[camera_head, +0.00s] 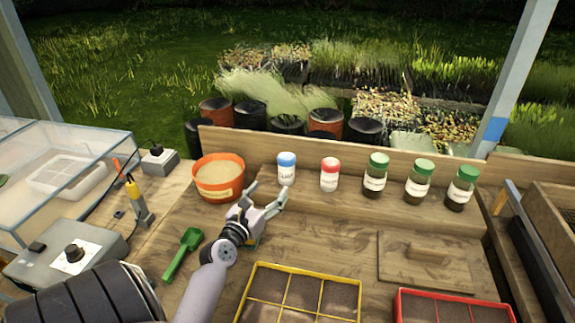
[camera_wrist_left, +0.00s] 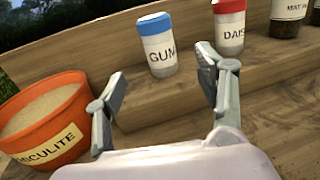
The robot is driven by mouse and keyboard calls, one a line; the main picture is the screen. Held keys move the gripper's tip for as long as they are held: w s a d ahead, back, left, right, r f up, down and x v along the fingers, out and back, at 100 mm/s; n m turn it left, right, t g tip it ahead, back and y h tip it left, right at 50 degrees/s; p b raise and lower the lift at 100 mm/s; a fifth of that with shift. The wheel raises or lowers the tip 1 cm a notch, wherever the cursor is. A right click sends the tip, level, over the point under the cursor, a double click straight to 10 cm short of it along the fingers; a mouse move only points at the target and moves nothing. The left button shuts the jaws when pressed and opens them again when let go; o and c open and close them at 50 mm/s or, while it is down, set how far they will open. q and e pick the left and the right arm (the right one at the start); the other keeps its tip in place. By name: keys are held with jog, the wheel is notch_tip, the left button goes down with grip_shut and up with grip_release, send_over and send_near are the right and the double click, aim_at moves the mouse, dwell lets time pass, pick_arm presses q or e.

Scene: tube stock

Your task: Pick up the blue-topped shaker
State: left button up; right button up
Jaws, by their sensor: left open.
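The blue-topped shaker (camera_head: 287,167) stands upright on the wooden ledge at the back of the bench, with a white label. It also shows in the left wrist view (camera_wrist_left: 158,46), where the label reads "GUM". My left gripper (camera_head: 268,194) is open and empty, just in front of the shaker and slightly to its left. In the left wrist view the two fingers of the gripper (camera_wrist_left: 160,72) are spread apart, with the shaker beyond and between their tips, not touching them. My right gripper is not in view.
A red-topped shaker (camera_head: 330,173) stands right of the blue one, then several green-topped jars (camera_head: 376,173). An orange pot (camera_head: 219,178) labelled "VERMICULITE" stands close on the left. A green scoop (camera_head: 183,252), a yellow tray (camera_head: 303,266) and a red tray (camera_head: 452,295) lie nearer.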

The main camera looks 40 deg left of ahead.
aim_at(283, 174)
pick_arm(q)
jog(key=x, duration=1.2)
jog(key=shift+w+a+f, duration=0.15)
jog(key=shift+f, duration=0.15)
jog(key=shift+c, duration=0.3)
jog(key=c, duration=1.2)
